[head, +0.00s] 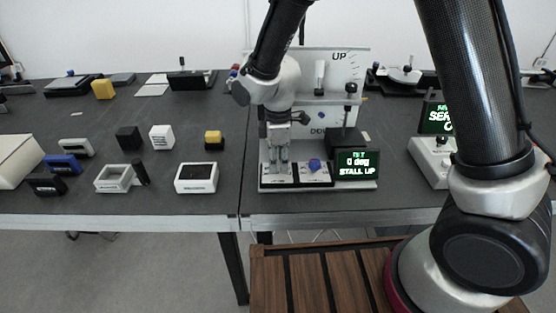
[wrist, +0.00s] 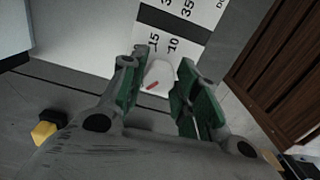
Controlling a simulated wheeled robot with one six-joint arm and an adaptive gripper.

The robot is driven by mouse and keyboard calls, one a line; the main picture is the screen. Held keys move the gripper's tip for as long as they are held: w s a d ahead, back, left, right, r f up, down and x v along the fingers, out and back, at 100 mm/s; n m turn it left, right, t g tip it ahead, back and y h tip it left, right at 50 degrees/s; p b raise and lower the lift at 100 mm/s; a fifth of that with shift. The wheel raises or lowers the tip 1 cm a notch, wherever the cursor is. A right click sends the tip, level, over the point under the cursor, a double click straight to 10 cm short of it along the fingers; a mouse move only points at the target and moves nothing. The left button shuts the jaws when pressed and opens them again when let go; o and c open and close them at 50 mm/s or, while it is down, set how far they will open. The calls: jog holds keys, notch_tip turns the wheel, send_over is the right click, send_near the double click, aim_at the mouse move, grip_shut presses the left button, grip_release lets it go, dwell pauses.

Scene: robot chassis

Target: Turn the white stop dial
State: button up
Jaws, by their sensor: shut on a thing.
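The white stop dial (wrist: 160,76), with a red pointer mark, lies between the green finger pads of my gripper (wrist: 165,88) in the wrist view. A white scale plate with black numbers, 15 and 10 among them, lies beside it. In the head view my gripper (head: 278,158) points down at the left front of the device base (head: 345,184); its fingers hide the dial there. The device's small screen (head: 357,164) reads "0 deg" and "STALL UP" in green.
A blue knob (head: 314,165) sits close right of my gripper. A panel marked UP (head: 345,70) and a black-knobbed lever (head: 350,90) stand behind. Another device (head: 435,150) stands right.

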aim_at(278, 162)
jog(key=shift+w+n, duration=0.1)
jog(key=shift+n, duration=0.5)
jog(key=o, duration=1)
jog(key=shift+r, duration=0.1)
notch_tip(278, 162, up, 12)
jog(key=shift+f, duration=0.1)
